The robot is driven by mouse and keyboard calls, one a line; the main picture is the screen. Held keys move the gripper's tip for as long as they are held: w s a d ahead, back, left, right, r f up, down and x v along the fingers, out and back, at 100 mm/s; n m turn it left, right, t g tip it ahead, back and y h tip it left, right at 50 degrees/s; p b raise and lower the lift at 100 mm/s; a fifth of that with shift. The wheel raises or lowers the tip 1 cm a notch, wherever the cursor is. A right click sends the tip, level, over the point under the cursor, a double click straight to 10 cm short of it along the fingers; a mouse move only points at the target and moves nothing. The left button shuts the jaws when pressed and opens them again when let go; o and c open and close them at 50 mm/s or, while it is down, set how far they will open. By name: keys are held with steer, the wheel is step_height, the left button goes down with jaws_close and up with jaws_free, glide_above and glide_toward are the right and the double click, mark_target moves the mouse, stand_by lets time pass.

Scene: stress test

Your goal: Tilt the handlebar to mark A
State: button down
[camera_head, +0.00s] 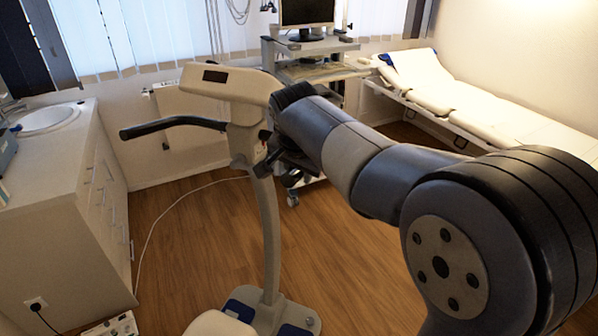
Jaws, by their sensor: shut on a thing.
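A white exercise-type stand rises from the floor, with a slanted console (245,86) on top and a curved column (268,225) below. The handlebar (172,126) sticks out left of the column as a black bar with a bent end. Its right side is hidden behind my arm. My gripper (284,163) is a dark shape just right of the column, mostly covered by my wrist. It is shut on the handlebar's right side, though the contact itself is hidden. I cannot make out mark A; a small label (258,150) on the column is too small to read.
A cabinet (60,215) with a sink stands at the left. A computer cart (310,68) is behind the stand, and a treatment bed (470,100) is at the back right. A white cable (160,215) lies on the wooden floor. Floor right of the column is clear.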

step_height(320, 180, down, 9)
steer(key=t+h+b, duration=0.2)
steer(key=t+b, duration=0.3)
steer(key=b, duration=1.5)
steer(key=shift+h+b, duration=0.3)
steer(key=shift+b, duration=0.2)
steer(key=c, duration=1.4)
jaws_free()
steer(key=o, duration=0.3)
steer(key=shift+r, duration=0.1)
steer(key=v, duration=1)
steer(key=shift+s, duration=0.3)
